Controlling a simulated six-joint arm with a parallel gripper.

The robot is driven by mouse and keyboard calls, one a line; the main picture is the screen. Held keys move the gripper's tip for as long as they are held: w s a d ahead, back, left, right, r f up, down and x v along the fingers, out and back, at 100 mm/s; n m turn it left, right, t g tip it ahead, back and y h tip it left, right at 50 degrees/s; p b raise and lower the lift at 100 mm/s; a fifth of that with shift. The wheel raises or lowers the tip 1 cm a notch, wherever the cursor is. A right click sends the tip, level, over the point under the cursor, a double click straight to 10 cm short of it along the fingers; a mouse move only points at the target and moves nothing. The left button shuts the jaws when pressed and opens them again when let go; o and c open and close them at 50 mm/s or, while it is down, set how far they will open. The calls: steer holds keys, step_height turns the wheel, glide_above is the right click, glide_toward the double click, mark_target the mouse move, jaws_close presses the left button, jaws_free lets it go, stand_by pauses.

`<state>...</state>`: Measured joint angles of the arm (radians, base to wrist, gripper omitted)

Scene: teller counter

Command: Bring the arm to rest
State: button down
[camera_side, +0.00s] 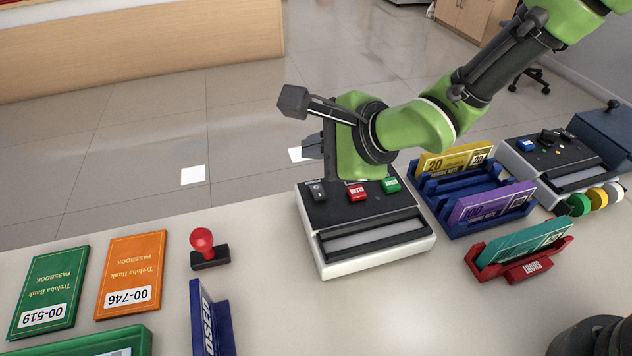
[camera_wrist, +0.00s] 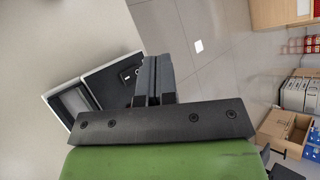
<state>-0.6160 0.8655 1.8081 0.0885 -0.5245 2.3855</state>
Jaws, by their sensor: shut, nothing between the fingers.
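My gripper (camera_side: 309,147) is shut and empty. It hangs in the air at the back of the white and black counting machine (camera_side: 375,243), with its fingers pointing left in the side view. In the wrist view its fingers (camera_wrist: 155,62) lie together in front of part of the machine (camera_wrist: 70,100). My green arm reaches in from the upper right, over the machine's back edge. I cannot tell the exact gap between my gripper and the machine top.
Right of the machine stand a blue rack (camera_side: 478,222) with yellow and purple note bundles, a red tray (camera_side: 530,268) with a teal bundle, and a second device (camera_side: 550,165). A red-handled stamp (camera_side: 203,243), a blue sign (camera_side: 208,312), and green (camera_side: 48,290) and orange (camera_side: 132,272) passbooks lie left.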

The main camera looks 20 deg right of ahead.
stand_by(0.4)
steer(key=s+d+r+n+h, duration=0.35)
steer(key=d+r+n, duration=0.25)
steer(key=d+r, duration=0.9)
steer(key=s+d+r+n, duration=0.1)
steer(key=s+d+n, duration=0.1)
steer(key=s, duration=0.4)
steer(key=s+d+r+n, duration=0.1)
steer(key=s+d+n, duration=0.2)
steer(key=s, duration=0.4)
steer(key=s+d+r+n+g, duration=0.1)
steer(key=s+d+n, duration=0.2)
steer(key=s, duration=0.3)
steer(key=shift+s+d+h, duration=0.2)
steer(key=shift+d+h, duration=0.25)
steer(key=shift+d, duration=0.05)
steer(key=shift+r, duration=0.1)
